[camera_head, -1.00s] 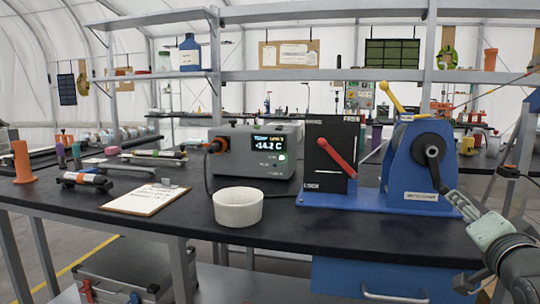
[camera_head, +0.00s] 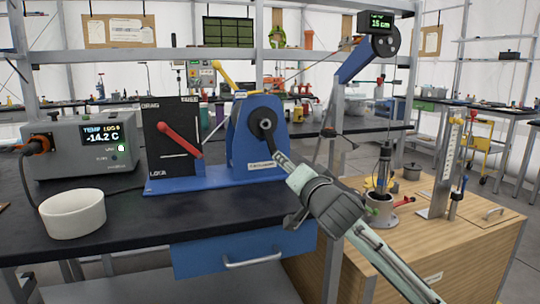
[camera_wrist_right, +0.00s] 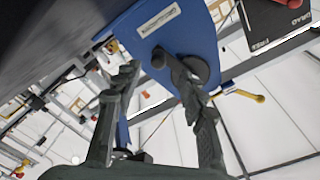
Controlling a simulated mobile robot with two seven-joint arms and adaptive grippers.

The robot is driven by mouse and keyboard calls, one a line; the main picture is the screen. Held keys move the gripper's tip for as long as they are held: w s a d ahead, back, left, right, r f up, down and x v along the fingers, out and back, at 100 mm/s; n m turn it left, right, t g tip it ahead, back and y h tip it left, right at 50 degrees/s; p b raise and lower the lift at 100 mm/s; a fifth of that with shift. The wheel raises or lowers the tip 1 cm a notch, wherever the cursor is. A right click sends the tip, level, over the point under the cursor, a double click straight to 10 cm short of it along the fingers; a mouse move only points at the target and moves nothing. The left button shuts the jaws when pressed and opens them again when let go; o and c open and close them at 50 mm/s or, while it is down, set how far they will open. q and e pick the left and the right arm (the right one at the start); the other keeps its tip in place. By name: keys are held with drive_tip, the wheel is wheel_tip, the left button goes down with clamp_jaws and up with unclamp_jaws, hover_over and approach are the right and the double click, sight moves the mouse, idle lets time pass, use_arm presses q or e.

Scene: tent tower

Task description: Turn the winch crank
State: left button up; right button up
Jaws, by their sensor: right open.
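The winch (camera_head: 242,145) is a blue housing on a blue base plate at the table's front edge, with a black round hub (camera_head: 264,122) on its face. A dark crank arm runs down from the hub, and its lower end is largely hidden by my right gripper (camera_head: 280,160). In the right wrist view the open fingers of that gripper (camera_wrist_right: 160,85) point at the winch's blue face (camera_wrist_right: 168,25). The dark hub (camera_wrist_right: 203,70) and a dark knob (camera_wrist_right: 158,58), probably the crank's grip, show near the fingers. I cannot tell whether they touch. My left gripper is out of view.
A black panel with a red lever (camera_head: 180,139) stands left of the winch. A white bowl (camera_head: 72,214) and a grey temperature box (camera_head: 75,150) are farther left. A wooden bench (camera_head: 440,240) with a device on it stands at the right. A drawer (camera_head: 240,252) is under the table.

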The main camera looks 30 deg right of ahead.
drive_tip(key=p+x, duration=0.1)
drive_tip(key=x, duration=0.5)
drive_tip(key=shift+w+d, duration=0.2)
drive_tip(key=shift+w, duration=0.1)
drive_tip(key=shift+w+d, duration=0.1)
drive_tip(key=shift+w, duration=0.5)
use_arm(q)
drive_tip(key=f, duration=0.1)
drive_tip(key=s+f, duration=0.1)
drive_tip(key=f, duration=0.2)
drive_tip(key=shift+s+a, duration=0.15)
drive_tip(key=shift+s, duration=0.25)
use_arm(e)
drive_tip(key=shift+f, duration=0.1)
clamp_jaws()
